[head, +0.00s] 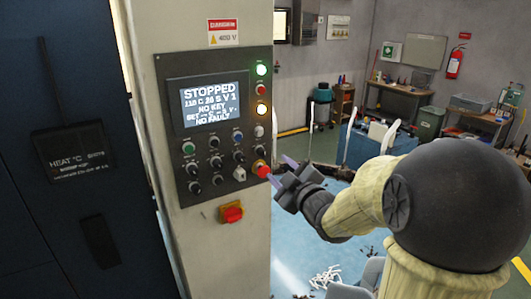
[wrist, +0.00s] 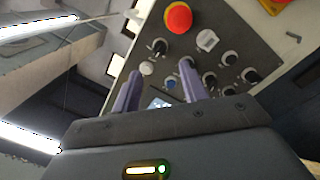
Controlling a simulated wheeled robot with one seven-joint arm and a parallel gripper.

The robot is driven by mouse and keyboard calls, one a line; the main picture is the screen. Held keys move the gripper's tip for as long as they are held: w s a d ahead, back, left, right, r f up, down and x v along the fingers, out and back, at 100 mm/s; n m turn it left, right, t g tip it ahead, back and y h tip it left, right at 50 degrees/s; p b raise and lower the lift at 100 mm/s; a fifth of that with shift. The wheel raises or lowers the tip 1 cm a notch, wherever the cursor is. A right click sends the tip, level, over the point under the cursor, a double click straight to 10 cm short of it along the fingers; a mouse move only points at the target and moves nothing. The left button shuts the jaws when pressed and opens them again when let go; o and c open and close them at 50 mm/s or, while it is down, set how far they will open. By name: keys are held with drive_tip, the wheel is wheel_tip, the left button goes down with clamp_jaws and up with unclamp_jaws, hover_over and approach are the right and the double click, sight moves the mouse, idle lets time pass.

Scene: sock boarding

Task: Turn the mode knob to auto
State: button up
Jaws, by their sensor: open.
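The control panel (head: 222,80) stands on a pale column in the head view. Its lower part carries several black knobs (head: 215,162) and coloured buttons. The labels are too small to read, so I cannot tell which knob is the mode knob. My gripper (head: 279,171) is at the panel's lower right edge, near the red mushroom button (head: 261,169). In the wrist view my gripper (wrist: 160,69) is open, with nothing held. A white button (wrist: 147,68) shows between the fingers, and a black knob (wrist: 159,46) lies beyond them. The right fingertip overlaps another knob.
A white block-shaped switch (wrist: 207,40) is beside the mushroom button. A red switch on yellow (head: 231,213) is below the panel. A dark cabinet (head: 60,220) stands left.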

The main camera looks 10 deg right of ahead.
sight(264, 155)
drive_tip(key=p+x, duration=0.3)
drive_tip(key=x, duration=0.4)
drive_tip(key=shift+w+r, duration=0.1)
drive_tip(key=shift+w+a, duration=0.15)
drive_tip(key=shift+w, duration=0.55)
clamp_jaws()
